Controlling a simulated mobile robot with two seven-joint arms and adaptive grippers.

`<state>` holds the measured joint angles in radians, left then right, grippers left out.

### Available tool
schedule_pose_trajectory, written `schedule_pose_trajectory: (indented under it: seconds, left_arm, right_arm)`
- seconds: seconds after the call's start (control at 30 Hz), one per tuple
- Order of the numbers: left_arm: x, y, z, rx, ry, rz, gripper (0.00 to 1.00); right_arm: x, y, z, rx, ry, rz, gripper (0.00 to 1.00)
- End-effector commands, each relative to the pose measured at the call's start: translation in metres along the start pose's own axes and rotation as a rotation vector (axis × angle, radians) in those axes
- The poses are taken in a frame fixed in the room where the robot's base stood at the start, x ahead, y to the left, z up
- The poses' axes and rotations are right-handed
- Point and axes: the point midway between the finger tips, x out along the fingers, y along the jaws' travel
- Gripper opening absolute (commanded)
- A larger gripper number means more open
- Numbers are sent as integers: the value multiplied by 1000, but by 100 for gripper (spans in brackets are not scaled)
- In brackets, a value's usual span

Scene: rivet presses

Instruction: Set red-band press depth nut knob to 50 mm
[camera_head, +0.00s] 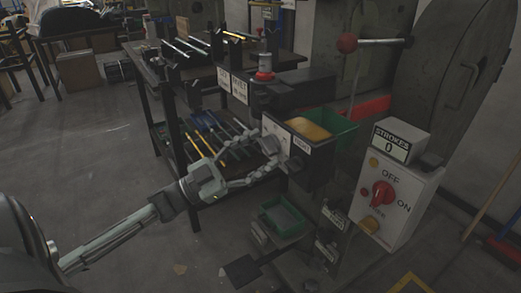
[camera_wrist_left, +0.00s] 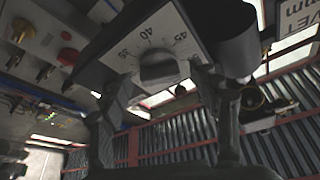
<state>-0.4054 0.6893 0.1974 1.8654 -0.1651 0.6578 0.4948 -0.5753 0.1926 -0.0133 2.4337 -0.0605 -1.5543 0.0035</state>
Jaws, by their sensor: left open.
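The depth knob (camera_wrist_left: 158,68) is a dark round knob on a pale dial plate (camera_wrist_left: 130,50) in the left wrist view. Numbers around it include 40 at the top and what looks like 35 and 45 at the sides. I cannot tell its exact pointer setting. My left gripper (camera_head: 270,155) is open, with its fingers apart at the left side of the press's dark box (camera_head: 312,165). In the left wrist view the gripper (camera_wrist_left: 168,105) has one finger on each side, below the knob, not closed on it. My right gripper is not in view.
A white control box (camera_head: 400,205) with a red switch and a strokes counter (camera_head: 389,145) stands at the right. A green bin (camera_head: 335,122) sits behind the dark box. Open floor lies at the lower left.

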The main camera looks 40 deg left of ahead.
Motion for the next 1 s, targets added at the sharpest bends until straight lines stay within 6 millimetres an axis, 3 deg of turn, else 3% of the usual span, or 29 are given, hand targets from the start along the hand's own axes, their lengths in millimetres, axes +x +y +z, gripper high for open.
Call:
schedule_pose_trajectory:
  seconds: [0.5, 0.7, 1.0]
  left_arm:
    - [-98, 0, 1, -1, -3, 0, 62]
    - [-113, 0, 0, 0, -1, -1, 62]
    - [-114, 0, 0, 0, 0, 0, 62]
  right_arm:
    - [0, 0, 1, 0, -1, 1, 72]
    - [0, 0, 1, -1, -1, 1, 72]
    - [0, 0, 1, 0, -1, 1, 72]
